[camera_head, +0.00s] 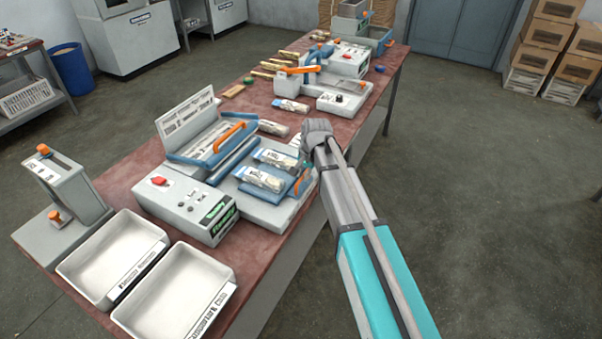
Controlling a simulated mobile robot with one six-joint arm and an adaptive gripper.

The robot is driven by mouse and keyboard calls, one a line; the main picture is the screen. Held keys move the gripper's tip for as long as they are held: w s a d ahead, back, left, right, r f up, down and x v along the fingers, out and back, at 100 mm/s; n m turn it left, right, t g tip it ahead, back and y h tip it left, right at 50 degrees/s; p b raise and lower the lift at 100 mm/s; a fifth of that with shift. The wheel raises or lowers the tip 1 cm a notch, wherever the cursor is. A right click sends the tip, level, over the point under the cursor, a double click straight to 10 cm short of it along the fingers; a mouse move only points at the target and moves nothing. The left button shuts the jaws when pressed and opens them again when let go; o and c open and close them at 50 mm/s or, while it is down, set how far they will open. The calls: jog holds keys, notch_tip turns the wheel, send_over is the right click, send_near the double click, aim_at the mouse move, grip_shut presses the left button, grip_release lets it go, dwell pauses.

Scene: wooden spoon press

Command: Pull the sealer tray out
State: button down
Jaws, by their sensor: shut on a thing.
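The sealer (190,207) stands on the table with its lid (187,125) raised, an orange handle on the lid's blue frame. Its blue tray (285,191) is at the right side of the machine and carries packed bags (262,177) of wooden spoons. An orange handle (300,183) sits at the tray's front right edge. My gripper (306,164) is at the tray's right edge, close to that handle, and is shut. My wrist hides part of the fingers, and the exact contact is hard to see.
Two white bins (113,257) stand at the table's near end, beside a grey device with orange knobs (62,186). Another bag (273,128) lies behind the tray. A second machine (343,97) stands farther back. The floor right of the table is clear.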

jog(key=c, duration=0.7)
grip_release()
jog(key=shift+s+d, duration=0.15)
jog(key=shift+d, duration=0.1)
jog(key=shift+a, duration=0.15)
